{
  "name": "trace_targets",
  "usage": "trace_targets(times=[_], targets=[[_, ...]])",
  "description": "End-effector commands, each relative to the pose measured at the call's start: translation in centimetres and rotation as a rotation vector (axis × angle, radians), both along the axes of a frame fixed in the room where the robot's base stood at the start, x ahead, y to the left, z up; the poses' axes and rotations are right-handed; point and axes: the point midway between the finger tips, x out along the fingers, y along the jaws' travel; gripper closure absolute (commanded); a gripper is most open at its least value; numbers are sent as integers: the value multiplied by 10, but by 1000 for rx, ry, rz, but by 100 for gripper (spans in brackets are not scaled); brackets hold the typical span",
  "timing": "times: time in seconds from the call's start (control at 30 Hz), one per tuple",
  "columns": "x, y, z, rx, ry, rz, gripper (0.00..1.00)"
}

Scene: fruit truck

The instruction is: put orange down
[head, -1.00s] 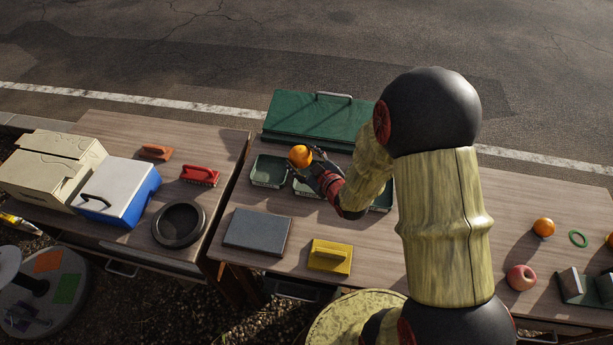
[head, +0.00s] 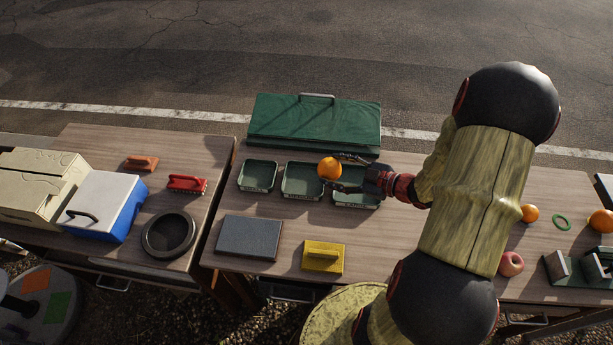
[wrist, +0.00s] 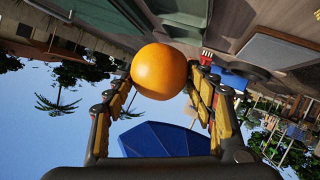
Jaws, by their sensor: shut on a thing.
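An orange (head: 330,168) is held between the fingers of my gripper (head: 350,172), which is shut on it. In the head view it shows above the small green trays, over the gap between the middle tray (head: 302,194) and the right tray (head: 356,204). How high it is above them I cannot tell exactly. In the wrist view the orange (wrist: 160,71) sits between the two fingertips, with the fingers on either side. My gripper reaches in from the right. The left tray (head: 258,188) looks empty.
A green case (head: 314,120) stands behind the trays. A grey slab (head: 250,251) and a yellow block (head: 322,267) lie in front. Another orange (head: 529,213), a green ring (head: 562,222) and an apple (head: 511,263) are at the right. A blue-white cooler (head: 104,203) stands at the left.

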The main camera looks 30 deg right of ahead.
Motion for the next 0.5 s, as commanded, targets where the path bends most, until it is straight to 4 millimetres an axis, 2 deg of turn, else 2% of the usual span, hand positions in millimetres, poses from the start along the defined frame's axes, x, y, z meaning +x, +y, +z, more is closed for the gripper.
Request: trace_targets(times=[0.3,0.5], targets=[[71,15,-35,0,-2,7,80],[100,20,-69,0,1,4,80]])
